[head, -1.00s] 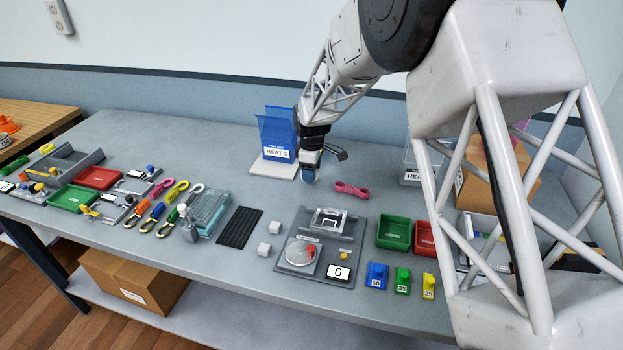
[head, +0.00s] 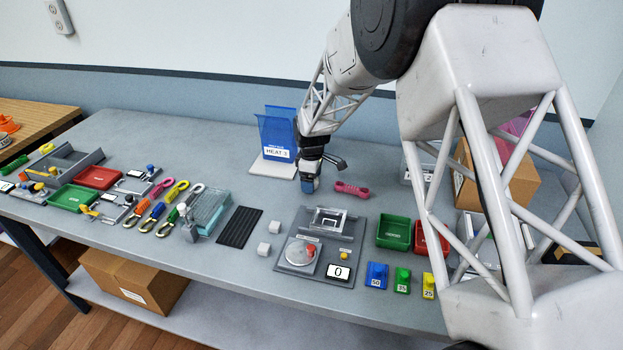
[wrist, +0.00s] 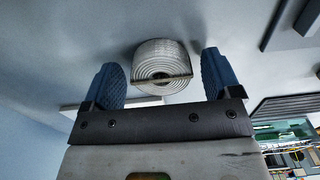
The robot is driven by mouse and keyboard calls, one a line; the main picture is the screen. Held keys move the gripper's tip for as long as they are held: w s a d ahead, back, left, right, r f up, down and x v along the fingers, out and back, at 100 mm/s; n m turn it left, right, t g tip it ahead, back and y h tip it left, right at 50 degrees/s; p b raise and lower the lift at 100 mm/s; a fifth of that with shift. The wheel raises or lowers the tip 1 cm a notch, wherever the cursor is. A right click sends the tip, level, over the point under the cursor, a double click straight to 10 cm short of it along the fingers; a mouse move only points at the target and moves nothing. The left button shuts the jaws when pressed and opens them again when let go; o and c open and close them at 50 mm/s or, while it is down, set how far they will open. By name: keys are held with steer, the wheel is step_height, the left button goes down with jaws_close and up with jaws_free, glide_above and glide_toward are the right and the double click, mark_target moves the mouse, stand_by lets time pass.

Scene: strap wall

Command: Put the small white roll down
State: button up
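The small white roll (wrist: 162,66) shows in the wrist view as a ribbed spiral with a thin tan line across it. It is at the grey table surface, between the two blue fingers of my gripper (wrist: 162,80). A narrow gap shows on each side of the roll, so the fingers look apart from it. In the head view my gripper (head: 309,184) points down just above or at the table, right of the blue HEAT 3 holder. The roll is hidden there.
The blue holder (head: 277,135) stands close behind my gripper. A pink strap (head: 352,189) lies to its right. A grey scale station (head: 318,240), two white blocks (head: 275,227) and green bin (head: 394,232) are nearer the front. Table left of my gripper is clear.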

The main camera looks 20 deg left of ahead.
stand_by(0.3)
step_height(320, 180, up, 12)
steer(key=shift+r, duration=0.15)
stand_by(0.6)
stand_by(0.3)
steer(key=shift+d, duration=0.1)
stand_by(0.4)
steer(key=s+d+r+m, duration=0.3)
steer(key=s+d+r, duration=0.2)
steer(key=d, duration=0.3)
steer(key=s+d+r+m+t, duration=0.1)
steer(key=s+d+r+m, duration=0.1)
steer(key=s+d+r, duration=0.45)
steer(key=s+d+r+m, duration=0.3)
steer(key=s+d, duration=0.1)
steer(key=d, duration=0.6)
steer(key=s+d+m, duration=0.5)
steer(key=s+d, duration=0.3)
steer(key=s, duration=0.6)
steer(key=s+d+f+m+t, duration=0.1)
steer(key=s+d+m, duration=0.4)
steer(key=s, duration=1)
steer(key=d, duration=0.3)
steer(key=shift+d+t, duration=0.2)
steer(key=shift+t, duration=0.1)
